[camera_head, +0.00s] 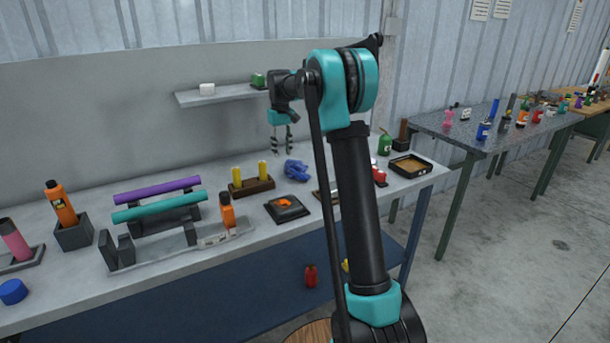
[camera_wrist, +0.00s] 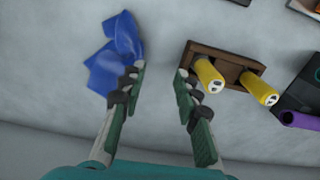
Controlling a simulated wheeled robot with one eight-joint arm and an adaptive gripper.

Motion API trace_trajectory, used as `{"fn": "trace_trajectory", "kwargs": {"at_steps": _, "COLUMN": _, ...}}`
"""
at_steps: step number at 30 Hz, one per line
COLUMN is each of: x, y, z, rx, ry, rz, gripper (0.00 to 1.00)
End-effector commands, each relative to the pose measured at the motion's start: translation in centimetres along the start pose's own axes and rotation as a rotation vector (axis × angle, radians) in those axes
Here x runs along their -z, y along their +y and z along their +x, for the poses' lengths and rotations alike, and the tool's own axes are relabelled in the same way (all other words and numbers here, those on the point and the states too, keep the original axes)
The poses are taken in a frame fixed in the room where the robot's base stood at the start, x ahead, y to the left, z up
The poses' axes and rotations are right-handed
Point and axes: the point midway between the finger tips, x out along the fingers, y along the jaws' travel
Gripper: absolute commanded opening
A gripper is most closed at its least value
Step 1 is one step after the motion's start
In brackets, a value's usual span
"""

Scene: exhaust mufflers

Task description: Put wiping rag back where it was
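The wiping rag appears to be the crumpled blue cloth (camera_head: 296,171) on the grey workbench, right of a brown holder with yellow cylinders. It also shows in the wrist view, where the blue cloth (camera_wrist: 113,58) is at the upper left. My gripper (camera_head: 282,151) points down above the bench, behind and slightly left of the cloth. In the wrist view my gripper (camera_wrist: 160,70) is open with nothing between its fingers. Its left finger overlaps the cloth's right edge in the picture; I cannot tell whether they touch.
The brown holder (camera_wrist: 211,59) with yellow cylinders stands close to my right finger in the wrist view. A black tray (camera_head: 287,213) with an orange item lies in front of the cloth. A wall shelf (camera_head: 222,96) is above. A brown-rimmed tray (camera_head: 411,174) sits at the bench's right end.

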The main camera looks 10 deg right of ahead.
Motion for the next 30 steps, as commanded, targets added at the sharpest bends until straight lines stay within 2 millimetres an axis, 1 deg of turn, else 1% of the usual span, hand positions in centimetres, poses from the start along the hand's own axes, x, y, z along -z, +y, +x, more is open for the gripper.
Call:
{"fn": "trace_trajectory", "kwargs": {"at_steps": 1, "x": 0.2, "y": 0.3, "z": 0.2, "rx": 0.0, "ry": 0.0, "rz": 0.001, "gripper": 0.22}}
{"fn": "trace_trajectory", "kwargs": {"at_steps": 6, "x": 1.4, "y": 2.4, "z": 1.2, "rx": 0.0, "ry": 0.0, "rz": 0.002, "gripper": 0.01}}
{"fn": "trace_trajectory", "kwargs": {"at_steps": 7, "x": 1.6, "y": 2.8, "z": 1.5, "rx": 0.0, "ry": 0.0, "rz": 0.003, "gripper": 0.0}}
{"fn": "trace_trajectory", "kwargs": {"at_steps": 12, "x": 3.0, "y": 5.1, "z": 2.7, "rx": 0.0, "ry": 0.0, "rz": 0.002, "gripper": 0.0}}
{"fn": "trace_trajectory", "kwargs": {"at_steps": 15, "x": 2.8, "y": 4.8, "z": 4.1, "rx": 0.0, "ry": 0.0, "rz": 0.0, "gripper": 0.0}}
{"fn": "trace_trajectory", "kwargs": {"at_steps": 19, "x": 2.8, "y": 4.8, "z": 5.1, "rx": 0.0, "ry": 0.0, "rz": 0.0, "gripper": 0.0}}
{"fn": "trace_trajectory", "kwargs": {"at_steps": 30, "x": 2.8, "y": 4.8, "z": 5.4, "rx": 0.0, "ry": 0.0, "rz": 0.0, "gripper": 0.0}}
